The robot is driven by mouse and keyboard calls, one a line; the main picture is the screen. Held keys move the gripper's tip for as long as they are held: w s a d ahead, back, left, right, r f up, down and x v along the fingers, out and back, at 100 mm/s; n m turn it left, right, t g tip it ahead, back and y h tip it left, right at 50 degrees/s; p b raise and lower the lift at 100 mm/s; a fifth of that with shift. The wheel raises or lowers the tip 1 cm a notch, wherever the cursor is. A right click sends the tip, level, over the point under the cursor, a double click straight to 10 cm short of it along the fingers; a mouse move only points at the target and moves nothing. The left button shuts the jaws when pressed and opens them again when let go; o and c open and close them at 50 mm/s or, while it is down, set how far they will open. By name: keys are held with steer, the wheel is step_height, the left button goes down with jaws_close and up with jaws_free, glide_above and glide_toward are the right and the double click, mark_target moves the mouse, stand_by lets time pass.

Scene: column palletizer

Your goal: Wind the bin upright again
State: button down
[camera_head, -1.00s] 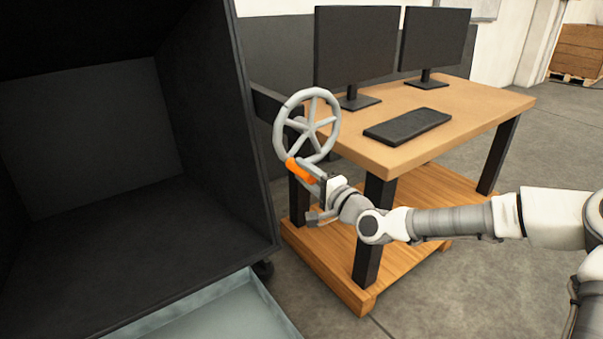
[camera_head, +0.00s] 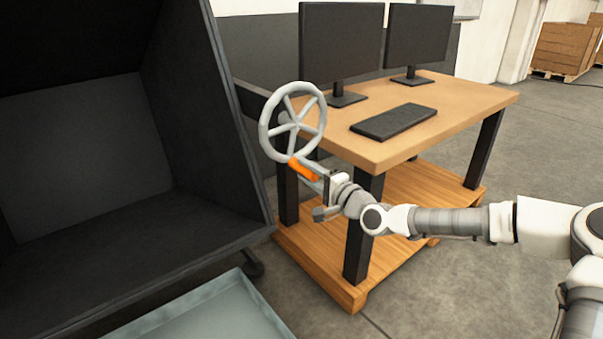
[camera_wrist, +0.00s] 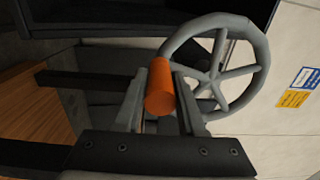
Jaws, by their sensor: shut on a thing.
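The dark bin (camera_head: 205,130) fills the left of the head view, tilted, with its open side facing me and its inside empty. A grey spoked handwheel (camera_head: 322,118) stands to the right of the bin, in front of the desk. An orange handle (camera_head: 302,169) sticks out from the wheel's lower rim. My gripper (camera_head: 318,180) is shut on this orange handle. In the wrist view the handle (camera_wrist: 160,88) lies between the two fingers (camera_wrist: 158,100), and the wheel (camera_wrist: 262,70) shows behind it to the right.
A wooden desk (camera_head: 440,120) with two monitors (camera_head: 340,45) and a keyboard (camera_head: 393,122) stands right behind the wheel. A pale tray (camera_head: 215,310) lies below the bin's front edge. Open floor (camera_head: 430,300) shows at lower right.

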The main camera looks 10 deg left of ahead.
steer(key=w+d, duration=0.7)
steer(key=w, duration=0.1)
steer(key=shift+w+d, duration=0.2)
steer(key=shift+d, duration=0.05)
stand_by(1.0)
steer(key=c, duration=1.5)
jaws_free()
steer(key=shift+f, duration=0.1)
steer(key=shift+c, duration=0.2)
steer(key=o, duration=1.1)
steer(key=shift+o, duration=0.2)
